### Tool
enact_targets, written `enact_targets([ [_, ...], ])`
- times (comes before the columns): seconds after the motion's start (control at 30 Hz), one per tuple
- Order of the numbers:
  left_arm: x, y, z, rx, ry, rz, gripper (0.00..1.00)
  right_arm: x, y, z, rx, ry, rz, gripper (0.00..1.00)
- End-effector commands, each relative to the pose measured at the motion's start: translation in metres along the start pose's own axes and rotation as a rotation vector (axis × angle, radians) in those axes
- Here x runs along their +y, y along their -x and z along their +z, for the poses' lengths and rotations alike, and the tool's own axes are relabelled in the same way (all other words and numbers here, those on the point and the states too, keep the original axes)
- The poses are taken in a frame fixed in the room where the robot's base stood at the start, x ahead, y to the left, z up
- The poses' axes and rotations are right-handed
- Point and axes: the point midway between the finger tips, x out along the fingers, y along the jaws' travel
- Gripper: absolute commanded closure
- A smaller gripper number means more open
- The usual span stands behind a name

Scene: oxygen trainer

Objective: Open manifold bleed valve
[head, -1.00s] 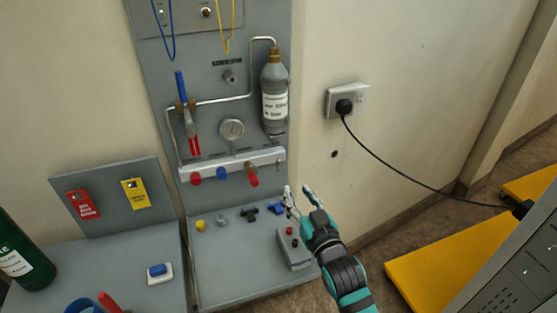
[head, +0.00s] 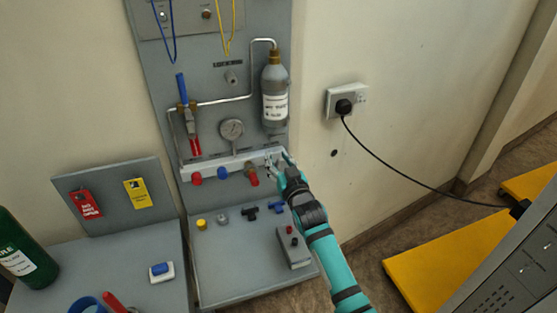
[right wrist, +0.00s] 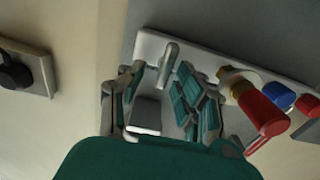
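The manifold (head: 222,168) is a pale bar across the lower part of the grey panel. It has red and blue knobs and a red-handled brass fitting (head: 252,174) near its right end. In the right wrist view, a small silver lever (right wrist: 168,62), which looks like the bleed valve, stands at the bar's end. My right gripper (head: 278,157) is at that end of the manifold. Its fingers (right wrist: 160,98) are open, with the lever between their tips; I cannot tell whether they touch it. My left gripper is out of view.
The red-handled fitting (right wrist: 262,112) is close beside one finger. A gauge (head: 232,129) and grey bottle (head: 275,95) are above the manifold. A grey shelf (head: 235,270) below holds small fittings and a grey box (head: 291,247). A wall socket (head: 345,101) is to the right.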

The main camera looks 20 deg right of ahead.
Motion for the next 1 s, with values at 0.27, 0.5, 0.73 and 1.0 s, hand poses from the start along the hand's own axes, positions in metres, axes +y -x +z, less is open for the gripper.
enact_targets([
  [0.27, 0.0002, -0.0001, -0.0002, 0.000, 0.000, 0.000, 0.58, -0.0001, 0.0003, -0.0001, 0.000, 0.000, 0.000, 0.83],
  [0.5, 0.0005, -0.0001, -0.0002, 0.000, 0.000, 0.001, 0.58, -0.0001, 0.0004, -0.0001, 0.000, 0.000, 0.000, 1.00],
  [0.73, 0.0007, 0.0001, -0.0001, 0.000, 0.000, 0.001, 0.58, -0.0002, 0.0004, -0.0001, 0.000, 0.003, 0.000, 1.00],
  [1.0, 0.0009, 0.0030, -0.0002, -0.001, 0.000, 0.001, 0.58, -0.0018, 0.0004, -0.0007, 0.000, 0.078, 0.000, 1.00],
])
